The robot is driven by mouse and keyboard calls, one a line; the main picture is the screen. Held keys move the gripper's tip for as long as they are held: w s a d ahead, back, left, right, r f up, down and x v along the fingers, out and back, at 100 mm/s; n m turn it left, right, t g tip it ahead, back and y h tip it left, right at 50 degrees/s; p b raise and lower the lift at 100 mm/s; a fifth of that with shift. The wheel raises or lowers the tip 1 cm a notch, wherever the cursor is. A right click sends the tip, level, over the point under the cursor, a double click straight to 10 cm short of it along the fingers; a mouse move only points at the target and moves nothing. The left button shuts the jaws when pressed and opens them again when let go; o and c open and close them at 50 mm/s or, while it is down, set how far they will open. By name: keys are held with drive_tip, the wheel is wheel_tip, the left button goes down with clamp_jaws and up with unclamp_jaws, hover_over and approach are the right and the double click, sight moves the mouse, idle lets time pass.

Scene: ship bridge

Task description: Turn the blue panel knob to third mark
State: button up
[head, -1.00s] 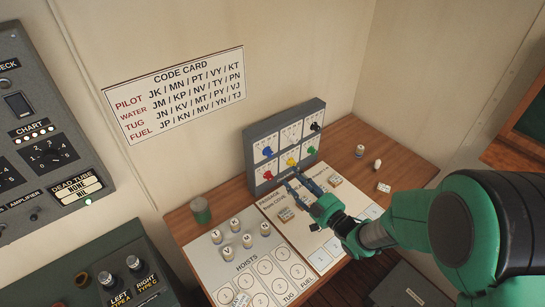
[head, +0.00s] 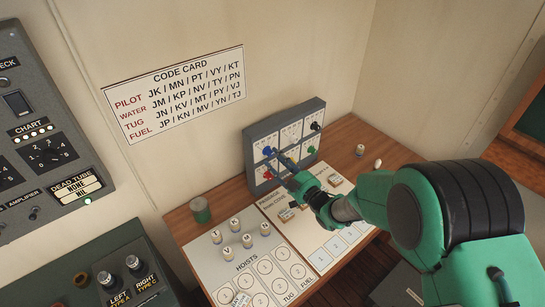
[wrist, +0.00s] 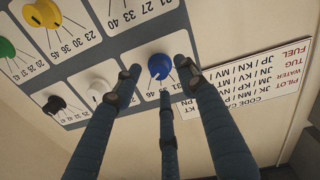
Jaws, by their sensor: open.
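The blue knob (head: 267,150) is at the upper left of the grey knob panel (head: 249,156) on the desk against the wall. In the wrist view the blue knob (wrist: 159,66) shows between my fingertips, with a numbered scale beside it. My gripper (head: 281,166) is open, its fingers spread around the blue knob in the wrist view; I cannot tell whether any finger touches it. One finger covers part of the scale, and the knob's pointer setting is not clear.
A white knob (wrist: 98,87) sits close to one finger. Yellow (wrist: 42,13), green (wrist: 6,47) and black (wrist: 54,104) knobs are on the same panel.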

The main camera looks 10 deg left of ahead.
sight(269, 152)
drive_tip(key=shift+x, duration=1.4)
drive_tip(key=shift+c, duration=0.2)
clamp_jaws()
